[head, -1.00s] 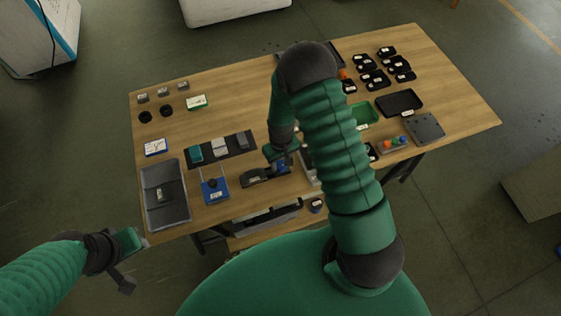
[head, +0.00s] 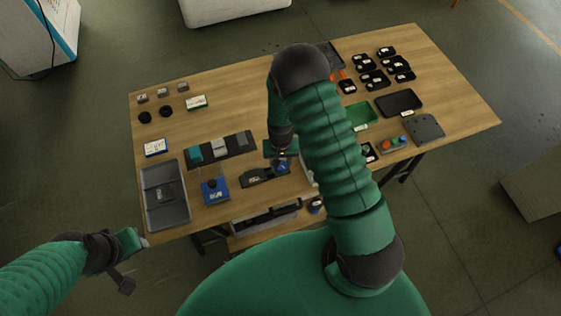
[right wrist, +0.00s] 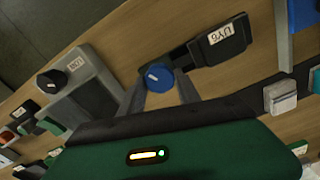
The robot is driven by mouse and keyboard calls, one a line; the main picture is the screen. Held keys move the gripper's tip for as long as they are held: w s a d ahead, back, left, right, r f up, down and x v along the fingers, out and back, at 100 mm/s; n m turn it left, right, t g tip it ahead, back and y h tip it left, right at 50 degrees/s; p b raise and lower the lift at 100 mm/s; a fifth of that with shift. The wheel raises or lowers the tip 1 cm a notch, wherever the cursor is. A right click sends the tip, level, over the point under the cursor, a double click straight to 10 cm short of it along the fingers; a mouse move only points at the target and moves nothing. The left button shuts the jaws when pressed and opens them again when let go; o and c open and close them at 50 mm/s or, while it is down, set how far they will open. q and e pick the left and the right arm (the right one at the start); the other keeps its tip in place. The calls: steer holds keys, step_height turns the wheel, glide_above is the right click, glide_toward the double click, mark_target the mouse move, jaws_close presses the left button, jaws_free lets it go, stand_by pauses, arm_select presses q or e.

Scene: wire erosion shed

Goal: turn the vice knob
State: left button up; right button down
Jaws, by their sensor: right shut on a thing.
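The vice (head: 257,178) is a dark, low body with a white label, near the front edge of the table. It also shows in the right wrist view (right wrist: 205,48), label reading UY6. Its round blue knob (right wrist: 157,77) has a white mark on top and sits at the end of the dark body. My right gripper (right wrist: 160,88) is shut on the blue knob, one grey finger on each side. In the head view my right gripper (head: 281,163) is over the knob and partly covers it. My left gripper (head: 133,240) is off the table's front left corner; its jaws are unclear.
A grey block with a black knob (right wrist: 50,80) stands close to the vice. A blue stand (head: 214,188) is left of it, and a grey tray (head: 150,215) is at the left edge. My right arm hides the table's middle.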

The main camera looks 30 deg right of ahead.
steer(key=c, duration=0.9)
jaws_free()
steer(key=shift+o, duration=0.2)
step_height(320, 180, up, 17)
steer(key=shift+f, duration=0.15)
steer(key=shift+w, duration=0.1)
steer(key=s+a+r+n+t, duration=0.2)
steer(key=s+a+r+n, duration=0.2)
steer(key=s+a, duration=0.3)
steer(key=shift+s+a+r+n+t, duration=0.2)
steer(key=shift+s+n+t, duration=0.1)
steer(key=shift+s+n, duration=0.7)
